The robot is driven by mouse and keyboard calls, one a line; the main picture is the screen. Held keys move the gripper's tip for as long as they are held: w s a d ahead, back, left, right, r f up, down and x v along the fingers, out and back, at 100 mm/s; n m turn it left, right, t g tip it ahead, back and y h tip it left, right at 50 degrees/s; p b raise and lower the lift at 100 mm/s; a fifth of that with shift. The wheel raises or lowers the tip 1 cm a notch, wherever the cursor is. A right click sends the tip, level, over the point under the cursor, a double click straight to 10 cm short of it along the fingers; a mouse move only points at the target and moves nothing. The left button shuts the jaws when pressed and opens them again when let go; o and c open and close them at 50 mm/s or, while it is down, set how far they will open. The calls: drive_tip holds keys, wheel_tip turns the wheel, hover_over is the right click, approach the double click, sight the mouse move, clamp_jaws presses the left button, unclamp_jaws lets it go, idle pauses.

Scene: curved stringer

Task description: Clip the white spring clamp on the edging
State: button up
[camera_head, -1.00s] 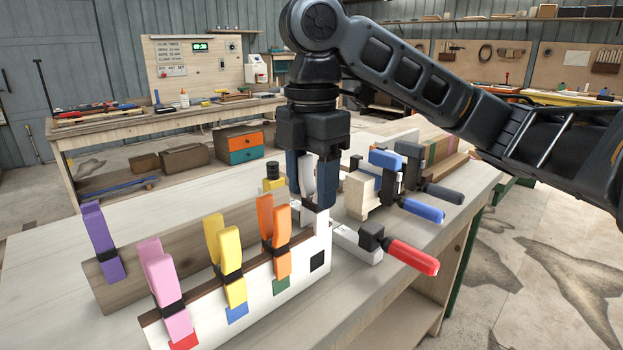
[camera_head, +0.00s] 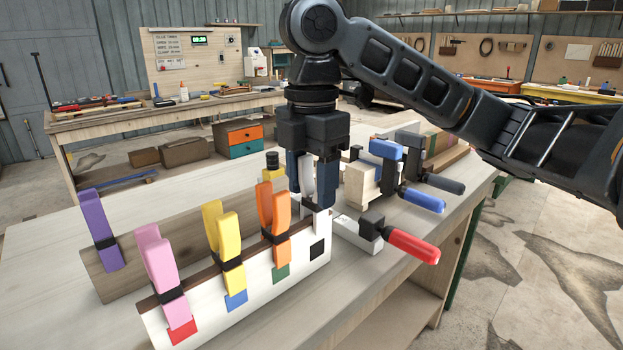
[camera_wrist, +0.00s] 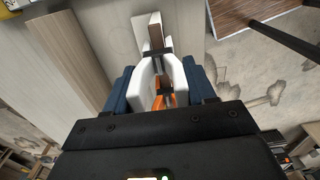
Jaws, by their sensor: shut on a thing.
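My gripper (camera_head: 311,197) is shut on the white spring clamp (camera_head: 306,181) at the right end of the white stringer (camera_head: 250,288). The clamp is upright and mostly hidden by the blue fingers. In the wrist view, the white clamp (camera_wrist: 145,82) stands between the fingers (camera_wrist: 160,88), with the brown edging (camera_wrist: 156,38) running in line with it. I cannot tell whether its jaws touch the edging. Pink (camera_head: 157,265), yellow (camera_head: 226,245) and orange (camera_head: 274,225) clamps sit on the edging, above red, blue and green patches. A black patch (camera_head: 317,249) is below my gripper.
A purple clamp (camera_head: 100,228) sits on a wooden board (camera_head: 150,258) behind the stringer. Red-handled (camera_head: 413,246), blue-handled (camera_head: 421,200) and black-handled (camera_head: 443,182) bar clamps lie to the right on the bench. The bench is bare at the front right.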

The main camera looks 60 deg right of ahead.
drive_tip(key=shift+f, duration=0.35)
drive_tip(key=shift+f, duration=0.15)
drive_tip(key=shift+f, duration=0.4)
drive_tip(key=o, duration=1.3)
wheel_tip(320, 180, up, 8)
drive_tip(key=shift+f, duration=0.1)
idle(0.4)
